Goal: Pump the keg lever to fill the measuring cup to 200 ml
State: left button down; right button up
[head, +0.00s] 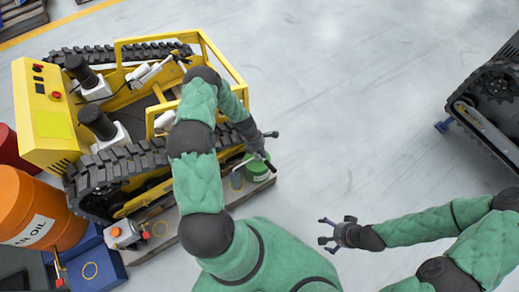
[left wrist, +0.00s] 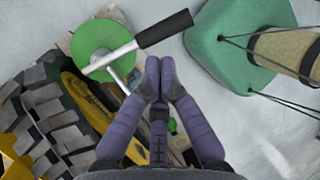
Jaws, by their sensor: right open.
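The green keg (head: 257,170) stands on a low board beside the yellow tracked carrier. In the left wrist view its round green top (left wrist: 95,42) carries a metal lever with a black grip (left wrist: 164,28). A small greyish vessel, apparently the measuring cup (head: 236,180), stands left of the keg; its fill level cannot be read. My left gripper (head: 268,142) is above the keg. In the left wrist view its fingers (left wrist: 159,68) are together with nothing visible between them, just below the lever in the picture. My right gripper (head: 332,230) is open and empty, away from the keg.
The yellow tracked carrier (head: 45,115) fills the left, its black track (head: 115,168) close to the keg. An orange oil barrel (head: 30,205) and a blue box (head: 95,265) stand at lower left. Another tracked machine (head: 490,95) is at right. The floor between is clear.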

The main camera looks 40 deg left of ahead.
aim_at(269, 165)
pick_arm(q)
jog(key=b+x, duration=0.2)
jog(key=x, duration=0.4)
jog(key=shift+d+f, duration=0.1)
jog(key=shift+f, duration=0.1)
jog(key=shift+s+d+f+b, duration=0.2)
jog(key=shift+d+f+b, duration=0.15)
jog(key=shift+f, duration=0.35)
jog(key=a+b+x, duration=0.1)
jog(key=b+x, duration=0.2)
jog(key=x, duration=0.4)
jog(key=shift+s+f, duration=0.25)
jog(key=shift+s, duration=0.4)
jog(key=shift+d+b, duration=0.1)
jog(key=shift+b, duration=0.2)
jog(key=shift+s, duration=0.1)
